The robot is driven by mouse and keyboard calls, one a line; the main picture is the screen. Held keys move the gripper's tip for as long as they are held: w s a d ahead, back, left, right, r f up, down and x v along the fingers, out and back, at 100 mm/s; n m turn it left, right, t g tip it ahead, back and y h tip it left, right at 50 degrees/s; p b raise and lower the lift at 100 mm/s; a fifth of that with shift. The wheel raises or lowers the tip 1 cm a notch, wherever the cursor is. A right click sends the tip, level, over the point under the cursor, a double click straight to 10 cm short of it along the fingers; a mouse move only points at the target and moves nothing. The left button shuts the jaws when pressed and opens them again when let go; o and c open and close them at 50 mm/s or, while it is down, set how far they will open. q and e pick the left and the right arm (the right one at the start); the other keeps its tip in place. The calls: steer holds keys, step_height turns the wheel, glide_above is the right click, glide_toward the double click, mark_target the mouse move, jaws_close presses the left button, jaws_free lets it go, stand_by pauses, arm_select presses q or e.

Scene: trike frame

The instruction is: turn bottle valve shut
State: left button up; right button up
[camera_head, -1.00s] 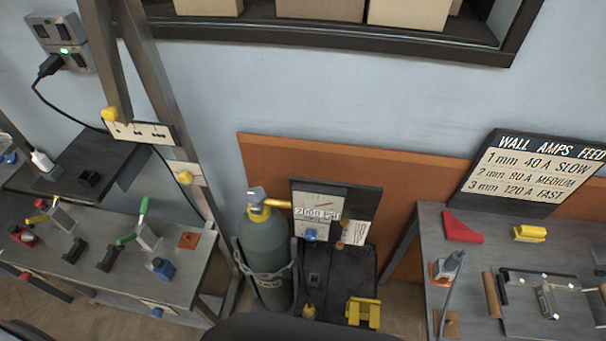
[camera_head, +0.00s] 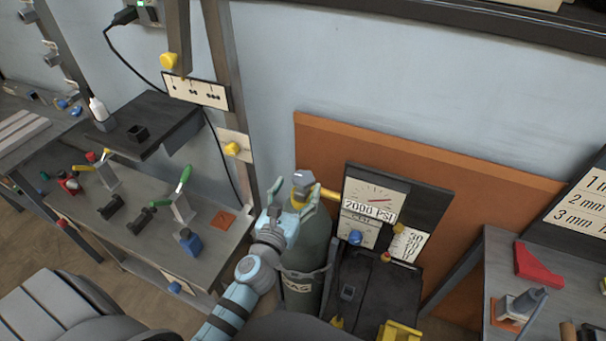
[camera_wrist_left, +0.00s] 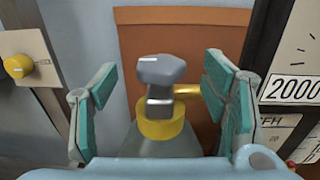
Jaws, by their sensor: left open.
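The grey bottle valve (camera_head: 300,177) sits on a yellow collar at the top of the dark green gas bottle (camera_head: 308,255). A yellow pipe runs from it to the right toward the gauge panel. My left gripper (camera_head: 292,200) is at the valve, its fingers spread to either side. In the left wrist view the grey valve knob (camera_wrist_left: 158,70) with a white mark stands between the two teal-padded fingers (camera_wrist_left: 160,95), with a gap on each side. The yellow collar (camera_wrist_left: 161,128) is below it. My right gripper is not in view.
The gauge panel (camera_head: 382,205) reading 2000 PSI stands right of the bottle, above a black welder box (camera_head: 375,285). A chain holds the bottle. A workbench (camera_head: 130,210) with clamps is at left, another table (camera_head: 520,250) at right. An orange board (camera_head: 450,190) is behind.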

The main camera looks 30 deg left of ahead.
mark_target(303, 177)
arm_select(q)
steer(key=w, duration=0.5)
steer(key=shift+a+f, duration=0.1)
steer(key=shift+a, duration=0.15)
steer(key=shift+c, duration=0.4)
steer(key=c, duration=1.1)
steer(key=shift+h, duration=0.3)
